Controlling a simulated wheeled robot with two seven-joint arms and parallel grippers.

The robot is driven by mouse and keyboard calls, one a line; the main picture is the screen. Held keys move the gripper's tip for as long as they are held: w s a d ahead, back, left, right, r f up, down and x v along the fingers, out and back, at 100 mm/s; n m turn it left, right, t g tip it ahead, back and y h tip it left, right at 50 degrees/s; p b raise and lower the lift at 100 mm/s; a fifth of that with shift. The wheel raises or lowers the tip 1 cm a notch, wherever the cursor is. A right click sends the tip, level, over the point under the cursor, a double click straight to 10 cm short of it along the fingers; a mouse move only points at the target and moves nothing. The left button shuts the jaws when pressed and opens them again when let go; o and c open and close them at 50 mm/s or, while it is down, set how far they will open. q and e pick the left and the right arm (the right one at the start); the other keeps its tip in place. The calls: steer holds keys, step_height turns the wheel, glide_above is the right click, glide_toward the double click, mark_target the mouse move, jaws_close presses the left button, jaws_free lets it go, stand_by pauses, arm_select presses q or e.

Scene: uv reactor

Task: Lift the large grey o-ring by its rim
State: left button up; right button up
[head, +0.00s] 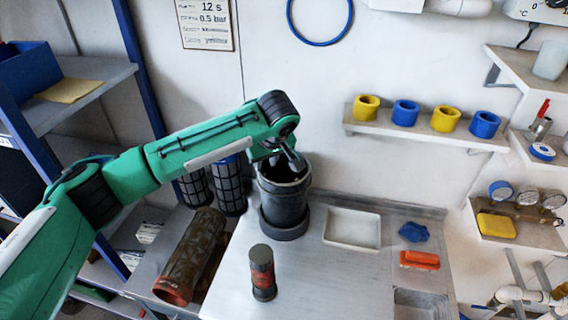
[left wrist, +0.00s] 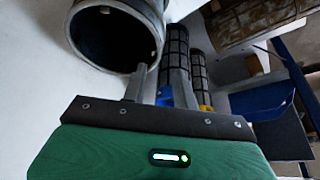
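A dark grey cylindrical vessel (head: 284,203) stands upright on the bench. A grey ring-shaped rim (head: 304,182) runs round its open mouth; I cannot tell whether this is the separate o-ring. A wide dark grey ring (head: 285,229) surrounds the vessel's foot. My right gripper is not in view.
A rusty tube (head: 190,257) lies to the left, with dark mesh cylinders (head: 229,188) behind. A blue ring (head: 320,42) hangs on the wall. The bench front has free room.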

mark_target(264, 177)
arm_select(q)
steer(key=p+x, duration=0.2)
steer(key=x, duration=0.3)
steer(key=shift+s+d+f+p, duration=0.15)
steer(key=shift+d+f+p, duration=0.05)
steer(key=shift+f+p, duration=0.1)
steer(key=shift+f, duration=0.3)
steer(key=c, duration=0.5)
jaws_close()
